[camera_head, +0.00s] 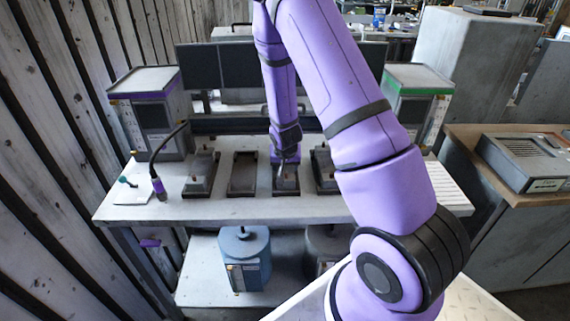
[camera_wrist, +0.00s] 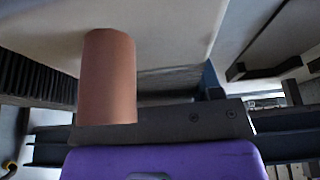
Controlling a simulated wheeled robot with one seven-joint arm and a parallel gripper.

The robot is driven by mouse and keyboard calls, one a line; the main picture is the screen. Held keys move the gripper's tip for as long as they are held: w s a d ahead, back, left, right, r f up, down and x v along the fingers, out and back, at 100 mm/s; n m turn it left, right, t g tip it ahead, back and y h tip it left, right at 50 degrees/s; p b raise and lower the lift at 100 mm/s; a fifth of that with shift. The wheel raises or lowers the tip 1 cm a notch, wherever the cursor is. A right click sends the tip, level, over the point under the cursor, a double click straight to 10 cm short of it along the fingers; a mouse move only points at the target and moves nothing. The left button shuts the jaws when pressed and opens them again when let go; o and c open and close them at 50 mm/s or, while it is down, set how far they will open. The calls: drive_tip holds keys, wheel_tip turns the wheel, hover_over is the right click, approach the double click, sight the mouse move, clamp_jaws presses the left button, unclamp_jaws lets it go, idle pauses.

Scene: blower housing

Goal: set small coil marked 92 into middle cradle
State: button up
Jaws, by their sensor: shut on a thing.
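My gripper (camera_head: 287,160) is shut on a plain copper-coloured cylinder, likely the small coil (camera_wrist: 108,80); no 92 mark is legible on it. In the wrist view the coil stands up from behind a dark jaw bar (camera_wrist: 170,124). In the head view my gripper points down over a dark cradle (camera_head: 286,190) right of the bench's centre, and the coil cannot be made out there. A dark cradle (camera_head: 243,174) to its left looks empty. A cradle with a grey block (camera_head: 200,176) is further left. Another cradle (camera_head: 323,170) is partly hidden by my arm.
A black stalk with a purple tip (camera_head: 158,186) stands at the left of the bench (camera_head: 220,209). Boxes with purple (camera_head: 150,110) and green (camera_head: 418,95) trim flank dark panels (camera_head: 215,66). A blue canister (camera_head: 245,258) sits on the shelf below.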

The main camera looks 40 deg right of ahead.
drive_tip(key=shift+f, duration=0.1)
drive_tip(key=o, duration=1.3)
drive_tip(key=shift+c, duration=0.2)
drive_tip(key=shift+r, duration=3.5)
